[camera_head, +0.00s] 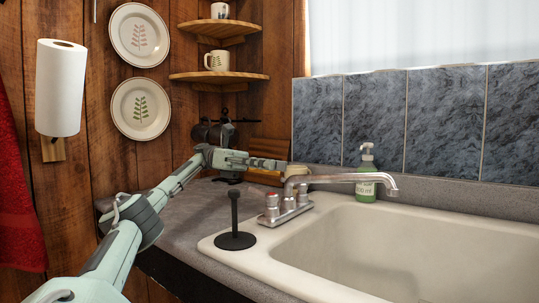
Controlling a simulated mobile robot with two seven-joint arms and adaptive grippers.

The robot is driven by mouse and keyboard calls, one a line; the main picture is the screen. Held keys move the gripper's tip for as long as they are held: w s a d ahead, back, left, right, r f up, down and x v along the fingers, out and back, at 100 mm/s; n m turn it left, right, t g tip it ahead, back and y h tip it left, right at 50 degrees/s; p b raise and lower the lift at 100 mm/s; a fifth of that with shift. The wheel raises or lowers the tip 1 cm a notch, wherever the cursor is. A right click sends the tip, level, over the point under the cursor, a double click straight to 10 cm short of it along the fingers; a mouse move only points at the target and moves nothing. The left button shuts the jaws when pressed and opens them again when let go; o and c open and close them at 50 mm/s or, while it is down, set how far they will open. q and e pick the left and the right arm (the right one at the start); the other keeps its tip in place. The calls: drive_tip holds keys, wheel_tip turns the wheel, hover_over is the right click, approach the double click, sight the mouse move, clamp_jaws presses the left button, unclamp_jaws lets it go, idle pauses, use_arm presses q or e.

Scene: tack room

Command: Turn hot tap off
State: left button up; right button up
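The chrome tap (345,179) stands at the back left corner of the white sink (225,243), its spout pointing right over the basin. Its near handle, the hot one with a red mark (272,201), is on the left of the tap base. Another handle (303,190) is further back to the right. My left gripper (280,165) is behind and above the hot handle, apart from it, pointing right. I see it side-on and cannot tell whether its fingers are open or shut. My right gripper is not in view.
A green soap bottle (366,180) stands behind the spout. A mug rack (215,134) is in the back corner. The grey counter (185,225) left of the sink is mostly clear.

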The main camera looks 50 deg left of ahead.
use_arm(q)
drive_tip(key=shift+r, duration=1.5)
